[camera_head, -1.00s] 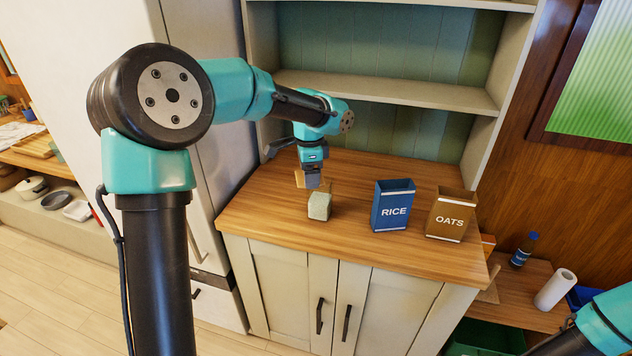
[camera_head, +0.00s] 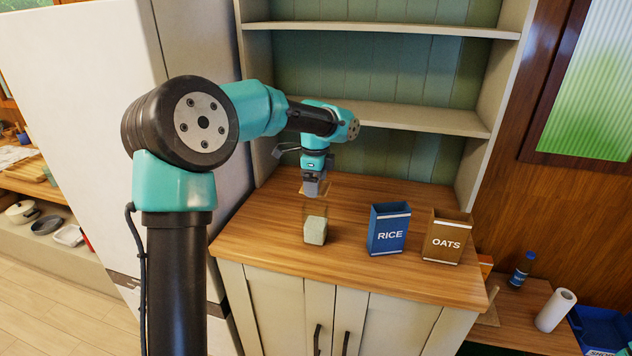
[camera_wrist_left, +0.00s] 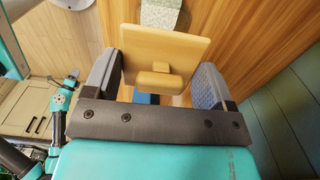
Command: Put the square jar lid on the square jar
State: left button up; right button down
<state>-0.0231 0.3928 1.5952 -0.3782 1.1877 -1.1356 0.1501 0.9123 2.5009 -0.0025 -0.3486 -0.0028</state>
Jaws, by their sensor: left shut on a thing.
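The square jar (camera_head: 315,229) stands on the wooden counter in the head view. It is clear, with pale grey-green contents in its lower part. Its speckled contents show at the top of the wrist view (camera_wrist_left: 160,14). My left gripper (camera_head: 314,190) is above the jar, shut on the square jar lid. The lid is a tan wooden square plate (camera_wrist_left: 165,45) with a small knob, seen between the fingers (camera_wrist_left: 157,85) in the wrist view. The lid is apart from the jar's contents; its exact height over the rim is unclear. A small teal and black arm (camera_wrist_left: 60,102), seemingly my right one, shows in the wrist view.
A blue RICE box (camera_head: 389,230) and a brown OATS box (camera_head: 446,237) stand open-topped on the counter (camera_head: 265,235), right of the jar. Empty shelves (camera_head: 400,115) rise behind. A tall pale cabinet (camera_head: 90,80) stands left. A lower side table (camera_head: 535,320) is at right.

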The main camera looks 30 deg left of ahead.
pick_arm(q)
jog(key=shift+f, duration=2.25)
jog(key=shift+f, duration=0.7)
jog(key=o, duration=0.8)
jog(key=shift+o, duration=0.2)
notch_tip(320, 180, up, 18)
jog(key=shift+f, duration=0.25)
